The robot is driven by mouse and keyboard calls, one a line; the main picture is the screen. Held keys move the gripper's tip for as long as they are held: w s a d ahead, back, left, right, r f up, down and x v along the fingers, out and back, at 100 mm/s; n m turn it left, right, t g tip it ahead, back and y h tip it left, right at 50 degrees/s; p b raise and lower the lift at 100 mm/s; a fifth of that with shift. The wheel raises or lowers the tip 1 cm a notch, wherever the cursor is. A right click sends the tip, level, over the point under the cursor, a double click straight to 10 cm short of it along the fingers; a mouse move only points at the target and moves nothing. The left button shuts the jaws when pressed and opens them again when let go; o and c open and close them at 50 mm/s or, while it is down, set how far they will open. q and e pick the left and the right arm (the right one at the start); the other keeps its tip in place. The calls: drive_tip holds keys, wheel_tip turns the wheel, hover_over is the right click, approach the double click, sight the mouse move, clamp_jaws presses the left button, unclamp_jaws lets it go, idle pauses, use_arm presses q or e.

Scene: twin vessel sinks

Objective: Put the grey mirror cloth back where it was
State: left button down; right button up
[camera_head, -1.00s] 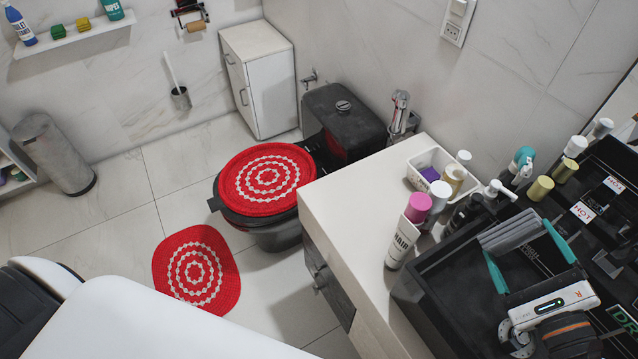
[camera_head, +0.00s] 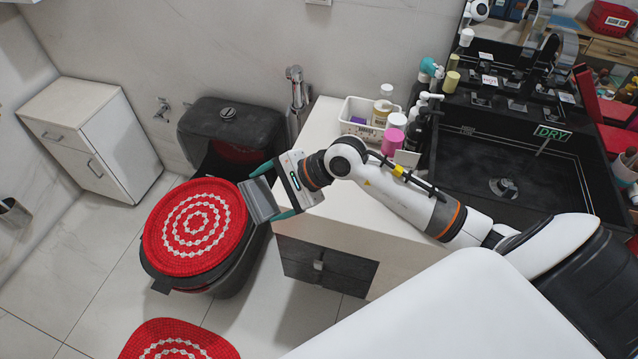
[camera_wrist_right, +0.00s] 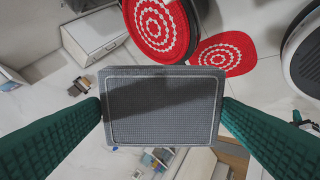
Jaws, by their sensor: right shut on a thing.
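The grey mirror cloth (camera_head: 259,203) is a flat, ribbed grey rectangle held between the teal fingers of my right gripper (camera_head: 262,195). My right gripper is shut on it, past the left end of the counter and in front of the red toilet lid cover in the head view. In the right wrist view the cloth (camera_wrist_right: 163,112) spans the gap between both green fingers, with a pale stitched line near its border. It hides part of the floor behind it. My left gripper is not in view.
The toilet lid cover (camera_head: 195,227) is red with white rings. A white cabinet (camera_head: 88,140) stands at the left. The pale counter (camera_head: 335,225) holds a white tray (camera_head: 352,130) of bottles. A black sink (camera_head: 500,180) with a DRY sign (camera_head: 552,133) is at the right.

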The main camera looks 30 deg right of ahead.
drive_tip(key=w+d+f+n+g+h+b, duration=0.1)
drive_tip(key=w+d+g+h+b, duration=0.2)
drive_tip(key=d, duration=0.5)
drive_tip(key=w+d+n+g+h, duration=0.1)
drive_tip(key=d+g+h, duration=0.3)
drive_tip(key=d, duration=0.5)
drive_tip(key=shift+t+h, duration=0.5)
wheel_tip(320, 180, down, 5)
drive_tip(key=shift+s+f, duration=0.1)
drive_tip(key=shift+f+p, duration=0.5)
drive_tip(key=shift+f, duration=1.65)
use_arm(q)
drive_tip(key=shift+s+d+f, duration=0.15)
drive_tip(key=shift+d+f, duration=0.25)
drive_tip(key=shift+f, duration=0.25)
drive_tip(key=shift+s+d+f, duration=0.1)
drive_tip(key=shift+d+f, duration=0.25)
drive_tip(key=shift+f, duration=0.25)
use_arm(e)
drive_tip(key=o, duration=0.7)
drive_tip(key=shift+o, duration=0.2)
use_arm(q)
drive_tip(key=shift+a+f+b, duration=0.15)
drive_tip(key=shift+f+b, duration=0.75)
use_arm(e)
wheel_tip(320, 180, up, 12)
